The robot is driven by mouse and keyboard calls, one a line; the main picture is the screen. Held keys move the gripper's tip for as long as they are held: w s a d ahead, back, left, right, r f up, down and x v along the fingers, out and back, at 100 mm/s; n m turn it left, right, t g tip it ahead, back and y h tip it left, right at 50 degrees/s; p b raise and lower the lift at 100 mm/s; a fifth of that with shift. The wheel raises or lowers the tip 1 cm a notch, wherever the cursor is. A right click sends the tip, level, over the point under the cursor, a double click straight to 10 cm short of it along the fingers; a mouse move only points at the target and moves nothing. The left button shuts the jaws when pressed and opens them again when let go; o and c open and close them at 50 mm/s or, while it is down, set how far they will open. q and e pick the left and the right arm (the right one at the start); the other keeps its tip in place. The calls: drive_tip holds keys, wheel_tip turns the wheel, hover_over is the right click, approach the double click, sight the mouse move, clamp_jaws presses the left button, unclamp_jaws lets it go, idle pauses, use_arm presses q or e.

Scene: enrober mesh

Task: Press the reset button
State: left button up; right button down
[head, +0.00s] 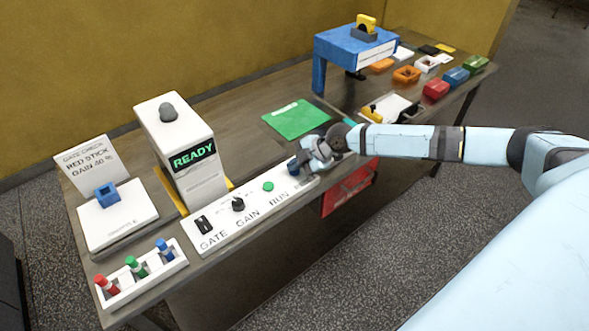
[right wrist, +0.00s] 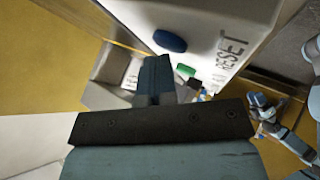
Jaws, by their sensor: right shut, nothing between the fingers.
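The white control panel (head: 222,218) lies along the table's front edge, with GATE, GAIN and RUN controls. My right gripper (head: 300,166) is shut and empty over the panel's right end, where it hides that part in the head view. In the right wrist view a blue oval button (right wrist: 170,41) sits on the white panel face (right wrist: 207,22) beside lettering that seems to read RESET. The shut dark-blue fingers (right wrist: 154,75) are just short of that button in the picture; I see no clear contact. My left gripper is not in view.
A white machine (head: 178,150) with a READY display stands behind the panel. A green RUN button (head: 268,187) is left of my gripper. A scale with a blue block (head: 107,193), a rack of coloured sticks (head: 142,273) and a green sheet (head: 296,119) are on the table.

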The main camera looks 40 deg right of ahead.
sight(295, 172)
drive_tip(key=shift+r+p, duration=0.35)
drive_tip(key=shift+r, duration=0.45)
drive_tip(key=shift+r+p, duration=1.5)
drive_tip(key=shift+r, duration=1.1)
drive_tip(key=shift+f, duration=0.1)
